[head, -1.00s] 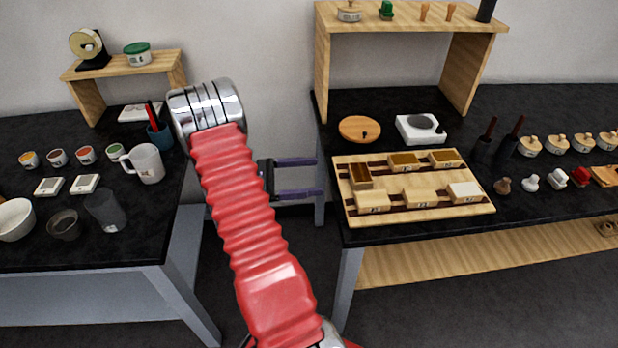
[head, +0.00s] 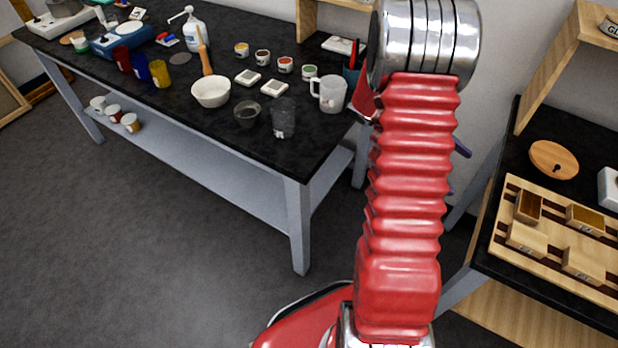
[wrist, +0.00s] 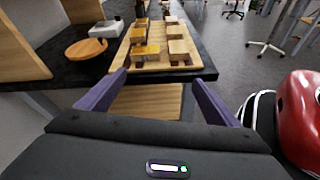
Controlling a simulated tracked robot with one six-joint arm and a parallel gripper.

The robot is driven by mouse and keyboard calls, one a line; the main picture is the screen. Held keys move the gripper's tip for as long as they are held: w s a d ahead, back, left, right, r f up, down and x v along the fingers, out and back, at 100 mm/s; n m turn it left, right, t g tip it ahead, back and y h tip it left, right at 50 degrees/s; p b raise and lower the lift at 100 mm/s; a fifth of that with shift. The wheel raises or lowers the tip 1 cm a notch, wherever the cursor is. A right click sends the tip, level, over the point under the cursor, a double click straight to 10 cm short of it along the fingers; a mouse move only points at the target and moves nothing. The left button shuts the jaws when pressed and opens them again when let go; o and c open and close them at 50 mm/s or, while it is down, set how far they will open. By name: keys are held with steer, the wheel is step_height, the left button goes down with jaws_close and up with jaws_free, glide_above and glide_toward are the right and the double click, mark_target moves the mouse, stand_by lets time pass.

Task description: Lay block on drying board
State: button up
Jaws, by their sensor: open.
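A wooden board with dark slots (head: 497,237) lies on the black bench at the right edge of the head view, partly cut off. Several small blocks sit on it: a brown-topped block (head: 528,206), an amber-topped block (head: 585,218) and pale labelled blocks (head: 526,238). The board (wrist: 152,70) also shows ahead in the wrist view, with an amber-topped block (wrist: 145,52) near its front. My gripper (wrist: 160,78) is open and empty, its purple fingers apart and short of the board. In the head view my arm hides most of it.
A round wooden disc (head: 554,160) lies behind the board. The left bench (head: 180,110) carries a white bowl (head: 211,92), a jug (head: 330,94), jars and cups. Open floor (head: 150,240) lies in front of it, and a gap separates the benches.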

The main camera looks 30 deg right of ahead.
steer(key=w+a+r+m+t+y, duration=0.1)
steer(key=a+r+t, duration=0.3)
steer(key=a, duration=0.9)
steer(key=w+a+r+m+t+y, duration=0.1)
steer(key=a+r+t+y, duration=0.3)
steer(key=a, duration=0.9)
steer(key=w+a+r+m+t+y, duration=0.1)
steer(key=w+a+r+t+y, duration=0.1)
steer(key=a+r+t, duration=0.3)
steer(key=a+t, duration=0.4)
steer(key=a, duration=0.4)
steer(key=shift+a+m+t+y, duration=0.2)
steer(key=shift+m+t+y, duration=0.1)
steer(key=shift+m, duration=0.1)
